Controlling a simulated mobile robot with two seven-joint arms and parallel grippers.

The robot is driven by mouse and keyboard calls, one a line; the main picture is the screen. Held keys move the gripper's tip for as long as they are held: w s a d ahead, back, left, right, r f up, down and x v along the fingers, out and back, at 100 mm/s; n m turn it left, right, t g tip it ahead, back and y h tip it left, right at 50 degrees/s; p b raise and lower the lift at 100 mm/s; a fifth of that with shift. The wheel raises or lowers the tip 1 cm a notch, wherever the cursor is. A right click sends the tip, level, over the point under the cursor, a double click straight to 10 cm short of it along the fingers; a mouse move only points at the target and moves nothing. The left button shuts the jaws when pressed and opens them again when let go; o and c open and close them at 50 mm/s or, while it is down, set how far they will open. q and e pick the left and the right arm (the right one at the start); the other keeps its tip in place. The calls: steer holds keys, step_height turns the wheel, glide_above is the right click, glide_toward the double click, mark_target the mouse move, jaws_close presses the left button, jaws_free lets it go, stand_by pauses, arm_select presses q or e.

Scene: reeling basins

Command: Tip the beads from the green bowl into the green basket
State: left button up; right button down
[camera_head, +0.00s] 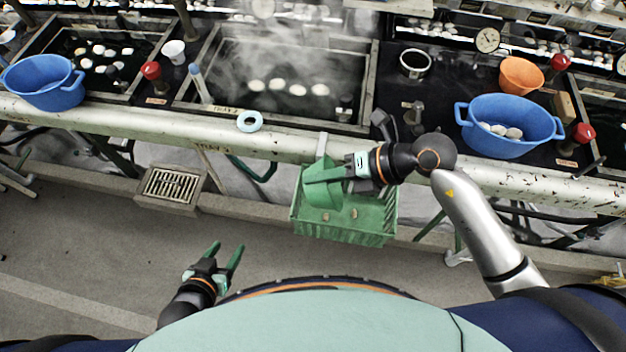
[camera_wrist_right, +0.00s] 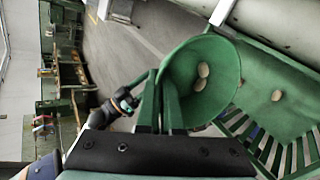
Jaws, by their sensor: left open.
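My right gripper (camera_head: 325,175) is shut on the green bowl (camera_head: 322,193) and holds it steeply tilted over the green basket (camera_head: 345,236). In the right wrist view the bowl (camera_wrist_right: 222,58) shows its inside, with two pale beads (camera_wrist_right: 201,77) within its outline. Another bead (camera_wrist_right: 277,95) lies on the floor of the basket (camera_wrist_right: 285,70). The head view shows two beads (camera_head: 353,214) in the basket below the bowl. The basket hangs at the front of the pale rail. My left gripper (camera_head: 226,248) is open and empty, low to the left of the basket.
Blue tubs stand at the left (camera_head: 45,85) and right (camera_head: 510,128). An orange bowl (camera_head: 521,74) stands behind the right tub. The floor around my left gripper is clear.

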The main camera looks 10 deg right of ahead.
steer(key=shift+d+f+y+b, duration=0.1)
steer(key=shift+d+y+b, duration=0.7)
steer(key=shift+b, duration=1.2)
steer(key=shift+d+y+b, duration=0.45)
steer(key=shift+y+b, duration=0.25)
steer(key=shift+b, duration=0.3)
steer(key=shift+d+m+y+b, duration=0.3)
steer(key=shift+d+y+b, duration=0.35)
steer(key=shift+b, duration=0.6)
steer(key=shift+d+y+b, duration=0.15)
steer(key=shift+y+b, duration=0.2)
steer(key=shift+b, duration=0.05)
steer(key=shift+d+t+b, duration=0.25)
steer(key=shift+t+b, duration=0.05)
steer(key=shift+b, duration=0.1)
arm_select(q)
steer(key=w+d+f+h+b, duration=0.1)
steer(key=d+f+b, duration=0.2)
steer(key=f, duration=0.8)
steer(key=shift+w+d+m+b, duration=0.3)
steer(key=shift+w+m, duration=0.1)
arm_select(e)
steer(key=d+y, duration=0.1)
steer(key=d+r+y, duration=0.1)
steer(key=y, duration=0.1)
steer(key=shift+d+r+m, duration=0.1)
steer(key=shift+r+m, duration=0.05)
steer(key=shift+m, duration=0.15)
arm_select(q)
steer(key=shift+w+r, duration=0.1)
